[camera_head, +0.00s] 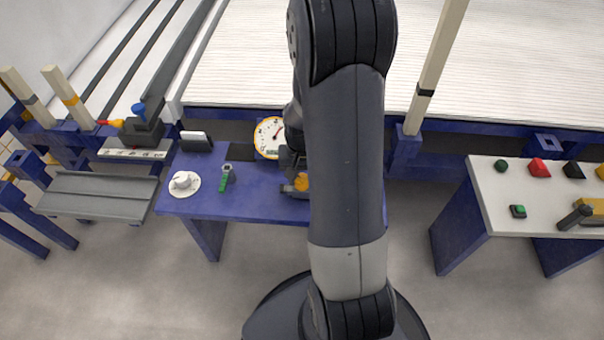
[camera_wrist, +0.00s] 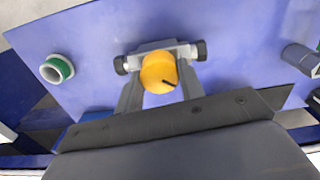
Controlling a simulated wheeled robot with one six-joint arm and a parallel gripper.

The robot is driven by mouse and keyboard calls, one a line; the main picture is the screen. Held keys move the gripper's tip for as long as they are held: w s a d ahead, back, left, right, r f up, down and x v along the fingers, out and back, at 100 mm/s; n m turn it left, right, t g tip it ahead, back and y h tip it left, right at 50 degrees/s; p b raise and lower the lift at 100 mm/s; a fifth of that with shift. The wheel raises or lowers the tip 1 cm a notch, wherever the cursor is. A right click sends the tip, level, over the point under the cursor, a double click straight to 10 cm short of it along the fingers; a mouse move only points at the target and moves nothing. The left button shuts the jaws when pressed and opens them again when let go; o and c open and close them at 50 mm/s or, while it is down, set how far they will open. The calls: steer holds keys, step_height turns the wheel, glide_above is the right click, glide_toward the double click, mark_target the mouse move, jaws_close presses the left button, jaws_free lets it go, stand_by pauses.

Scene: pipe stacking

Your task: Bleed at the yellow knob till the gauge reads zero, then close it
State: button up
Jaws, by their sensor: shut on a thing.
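The yellow knob (camera_wrist: 158,70) sits on a grey valve body with dark end caps, on the blue table. A black line on its top points to the lower right in the wrist view. My gripper (camera_wrist: 160,80) is shut on the knob, one finger on each side. In the head view the knob (camera_head: 301,181) shows as a small yellow patch, and my arm hides most of the gripper. The round gauge (camera_head: 268,138), with a yellow rim, white face and red needle, stands at the table's back. Its needle points to the upper right; the figures are too small to read.
The blue table (camera_head: 250,192) also holds a white cup on a saucer (camera_head: 184,184), a green-banded item (camera_head: 227,178) and a dark stand with a white top (camera_head: 196,141). A white-topped bench (camera_head: 490,210) with coloured buttons is at the right. Open floor lies in front.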

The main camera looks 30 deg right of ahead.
mark_target(301, 178)
steer(key=n, duration=0.4)
steer(key=shift+n+p, duration=0.3)
steer(key=shift+p, duration=0.05)
steer(key=shift+a+n, duration=0.1)
steer(key=shift+n, duration=1.5)
steer(key=o, duration=1)
step_height(301, 178, up, 11)
steer(key=p, duration=0.3)
steer(key=shift+f, duration=0.1)
